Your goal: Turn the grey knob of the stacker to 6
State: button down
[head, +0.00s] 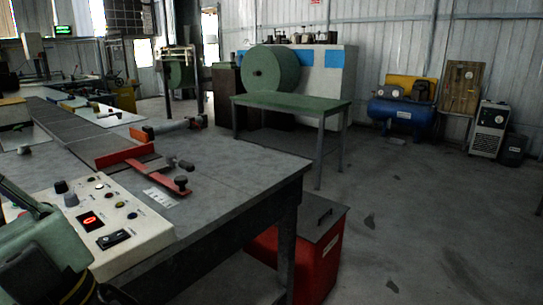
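A beige control panel (150,228) lies on the near left of the grey worktable. It carries a dark knob (61,187) at its upper left and a lighter grey knob (71,200) just below it. Several small buttons or lamps sit to the right of these knobs. The knob's pointer and scale are too small to read. Parts of my green and black arm cover the panel's lower left. My gripper's fingers do not show.
A green table (290,103) is farther back. Floor at the right is clear.

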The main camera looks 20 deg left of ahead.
aim_at(71, 200)
jog(key=u, duration=1.5)
